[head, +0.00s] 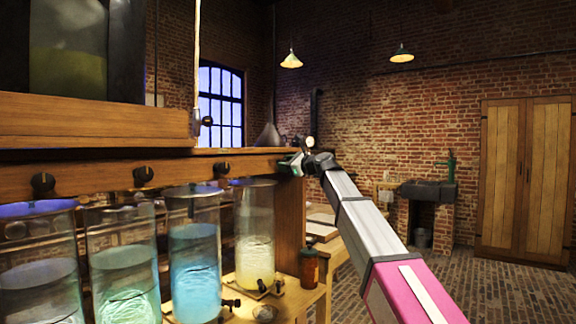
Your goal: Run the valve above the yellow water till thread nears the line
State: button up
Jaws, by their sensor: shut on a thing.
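A tall glass jar (255,205) holds yellow water (254,250) to a little over half its height. It is the rightmost of the row. No line or thread can be made out at this size. My gripper (290,164) is at the right end of the wooden rail (105,178), above and just right of this jar's rim. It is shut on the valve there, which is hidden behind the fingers. The other valves show as black knobs along the rail, one of them (221,169) left of my gripper.
Jars of blue water (195,270), green water (124,285) and paler water (40,292) stand to the left. A brown bottle (309,267) stands right of the yellow jar, below my arm. A large tank (68,68) sits on the shelf above. The brick floor at right is clear.

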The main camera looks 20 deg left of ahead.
dwell(0.6)
jog(key=m, duration=0.5)
jog(key=shift+m, duration=1)
jog(key=shift+m, duration=1.7)
jog(key=o, duration=1.1)
